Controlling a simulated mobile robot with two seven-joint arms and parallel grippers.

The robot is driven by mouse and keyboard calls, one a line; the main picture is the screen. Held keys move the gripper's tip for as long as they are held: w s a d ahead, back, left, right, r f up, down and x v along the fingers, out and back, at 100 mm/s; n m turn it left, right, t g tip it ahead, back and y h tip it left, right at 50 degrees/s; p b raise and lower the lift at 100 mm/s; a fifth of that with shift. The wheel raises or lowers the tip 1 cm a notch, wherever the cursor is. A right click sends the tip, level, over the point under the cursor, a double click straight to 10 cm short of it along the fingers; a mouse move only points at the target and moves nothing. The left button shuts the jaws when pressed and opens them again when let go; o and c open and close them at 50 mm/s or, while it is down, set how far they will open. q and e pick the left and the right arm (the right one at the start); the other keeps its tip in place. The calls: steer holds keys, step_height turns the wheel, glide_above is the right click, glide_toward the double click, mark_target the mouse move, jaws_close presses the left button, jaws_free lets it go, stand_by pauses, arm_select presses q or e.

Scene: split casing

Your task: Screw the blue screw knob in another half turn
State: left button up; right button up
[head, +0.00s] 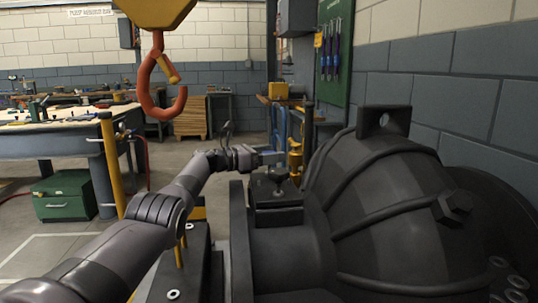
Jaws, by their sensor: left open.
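My left gripper (272,158) is open. It reaches in above a small black block on the flange of the dark casing (370,190). A small dark knob (279,177) stands upright on that block, just below the fingertips. I cannot tell whether the fingers touch it. It looks dark, and no clearly blue knob shows on the casing. A blue upright shape (280,124) shows just behind the gripper, but I cannot tell what it is. My right gripper is not in view.
A yellow fitting (295,160) stands right beside the gripper. A workbench (62,143) and a green box (64,195) stand at the left. The floor between is open.

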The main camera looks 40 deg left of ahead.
arm_select(q)
steer(key=shift+s+a, duration=0.1)
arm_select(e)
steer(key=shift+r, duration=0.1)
arm_select(q)
steer(key=shift+s+a+r+p, duration=0.15)
steer(key=shift+s+p, duration=0.2)
steer(key=shift+p, duration=0.5)
steer(key=shift+p+v, duration=0.85)
steer(key=p+v, duration=0.1)
steer(key=v, duration=0.3)
steer(key=shift+s, duration=0.2)
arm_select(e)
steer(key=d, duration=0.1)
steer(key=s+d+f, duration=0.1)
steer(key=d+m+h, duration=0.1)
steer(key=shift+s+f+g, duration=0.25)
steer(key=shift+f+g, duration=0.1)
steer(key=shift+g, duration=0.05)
